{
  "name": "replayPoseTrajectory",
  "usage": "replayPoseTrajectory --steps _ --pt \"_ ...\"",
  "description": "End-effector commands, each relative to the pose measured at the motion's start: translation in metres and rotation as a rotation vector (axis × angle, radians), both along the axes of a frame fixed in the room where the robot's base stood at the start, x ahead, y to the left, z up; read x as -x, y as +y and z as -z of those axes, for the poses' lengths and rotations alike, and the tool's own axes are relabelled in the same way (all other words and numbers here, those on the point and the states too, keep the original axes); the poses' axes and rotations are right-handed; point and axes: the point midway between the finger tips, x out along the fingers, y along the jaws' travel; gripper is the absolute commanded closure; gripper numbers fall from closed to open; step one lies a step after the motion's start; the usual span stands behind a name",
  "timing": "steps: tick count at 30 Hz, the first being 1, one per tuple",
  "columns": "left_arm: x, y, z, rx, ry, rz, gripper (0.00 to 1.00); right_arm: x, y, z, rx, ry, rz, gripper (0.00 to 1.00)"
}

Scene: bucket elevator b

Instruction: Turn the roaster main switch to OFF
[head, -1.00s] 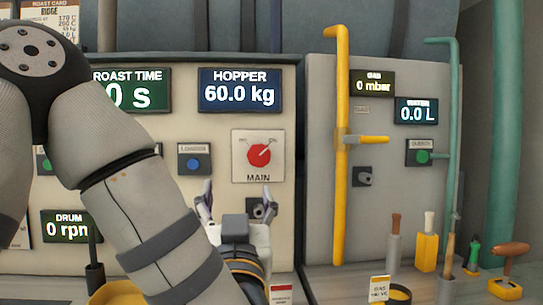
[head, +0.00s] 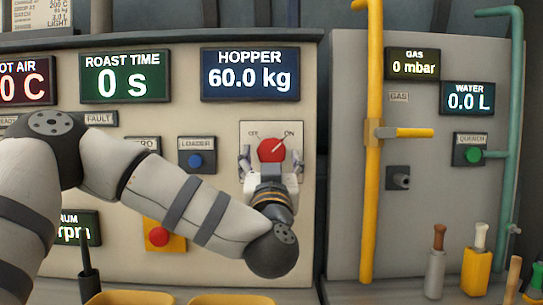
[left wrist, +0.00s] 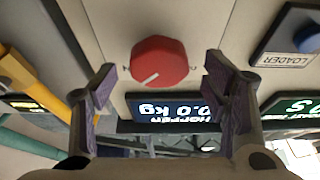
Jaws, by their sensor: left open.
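The roaster main switch is a red round knob (head: 271,149) on a white plate (head: 248,130) marked OFF at left and ON at right. Its white pointer line points up and right, toward ON. My left gripper (head: 271,159) is open, with one finger on each side of the knob, below its centre. In the left wrist view the red knob (left wrist: 159,62) shows upside down between the spread fingers of the left gripper (left wrist: 158,80), with gaps on both sides. The fingers look clear of the knob. The MAIN label is hidden behind the gripper. My right gripper is not in view.
A blue LOADER button (head: 195,160) sits left of the switch, and a red button on a yellow box (head: 159,237) lower left. A yellow gas pipe with a lever (head: 410,133) stands at right. Several handled tools stand at lower right. Yellow containers (head: 230,299) are at the bottom edge.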

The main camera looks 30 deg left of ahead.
Motion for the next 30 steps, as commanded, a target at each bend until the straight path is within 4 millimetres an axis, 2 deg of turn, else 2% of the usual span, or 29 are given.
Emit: replayPoseTrajectory --steps 4,12,14,18,19,30 --pt "-0.0121 0.0074 -0.0055 0.001 0.0 0.0 0.32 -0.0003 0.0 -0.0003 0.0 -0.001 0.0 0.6" --pt "-0.0146 0.0083 -0.0063 0.0 0.001 0.002 0.32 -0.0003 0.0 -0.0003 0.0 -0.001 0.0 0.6" --pt "-0.0145 0.0082 -0.0063 0.001 0.001 0.002 0.43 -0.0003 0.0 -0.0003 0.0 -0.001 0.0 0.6" --pt "-0.0144 0.0082 -0.0063 0.001 0.001 0.002 0.75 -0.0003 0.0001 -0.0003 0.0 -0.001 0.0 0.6" --pt "-0.0144 0.0082 -0.0063 0.001 0.001 0.002 0.79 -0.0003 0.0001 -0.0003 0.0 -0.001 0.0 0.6" --pt "-0.0145 0.0078 -0.0065 0.043 -0.025 0.0 0.79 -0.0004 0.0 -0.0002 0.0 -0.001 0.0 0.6"
